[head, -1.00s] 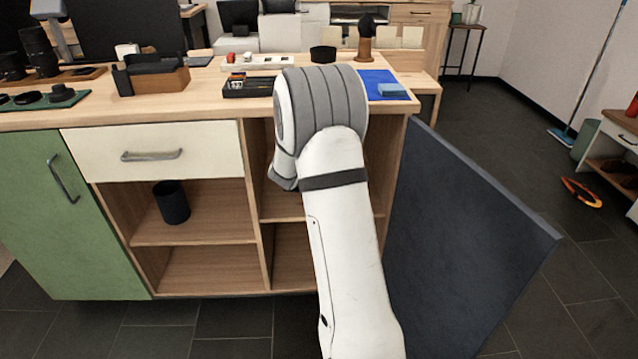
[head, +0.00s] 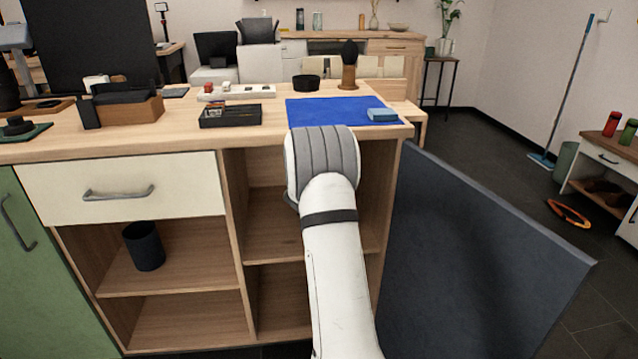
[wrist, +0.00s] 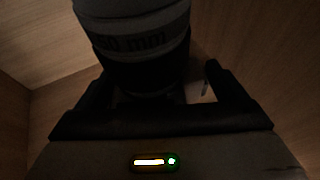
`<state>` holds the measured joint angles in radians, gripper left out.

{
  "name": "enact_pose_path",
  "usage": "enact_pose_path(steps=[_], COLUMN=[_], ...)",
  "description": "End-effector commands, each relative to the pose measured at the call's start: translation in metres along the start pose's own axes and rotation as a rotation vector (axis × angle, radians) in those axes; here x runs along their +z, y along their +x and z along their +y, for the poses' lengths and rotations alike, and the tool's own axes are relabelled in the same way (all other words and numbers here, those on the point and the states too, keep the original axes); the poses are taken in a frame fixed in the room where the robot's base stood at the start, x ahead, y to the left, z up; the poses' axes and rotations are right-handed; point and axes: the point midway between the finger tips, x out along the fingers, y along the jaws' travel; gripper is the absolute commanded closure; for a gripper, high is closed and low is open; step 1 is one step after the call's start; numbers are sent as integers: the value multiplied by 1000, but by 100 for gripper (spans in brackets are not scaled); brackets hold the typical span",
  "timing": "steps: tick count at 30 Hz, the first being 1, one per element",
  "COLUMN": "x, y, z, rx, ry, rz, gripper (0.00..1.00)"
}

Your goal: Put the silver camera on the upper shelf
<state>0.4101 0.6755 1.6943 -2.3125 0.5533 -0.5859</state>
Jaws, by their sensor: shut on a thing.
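In the wrist view my gripper (wrist: 157,82) is shut on a camera, whose dark lens (wrist: 135,45) with "50 mm" lettering fills the space between the fingers. The picture is too dark to tell the camera's silver colour, and its body is mostly hidden. Wooden walls surround it. In the head view my arm reaches into the right-hand open part of the cabinet, hiding my gripper and the camera. The upper shelf (head: 268,238) shows there as a bare wooden board left of my arm. I cannot tell whether the camera touches it.
A dark door panel (head: 470,250) stands open right of my arm. The worktop (head: 230,140) lies above, with a blue mat (head: 325,110) and a black tray (head: 230,116). A dark cup (head: 143,246) stands in the left compartment. A divider separates the compartments.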

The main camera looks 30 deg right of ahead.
Motion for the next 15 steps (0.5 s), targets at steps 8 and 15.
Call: enact_pose_path(steps=[8, 15], x=[-30, -41], y=[13, 18], z=[-2, -2], rx=[-3, -3], ry=[1, 3], rz=[-6, -8], gripper=[61, 61])
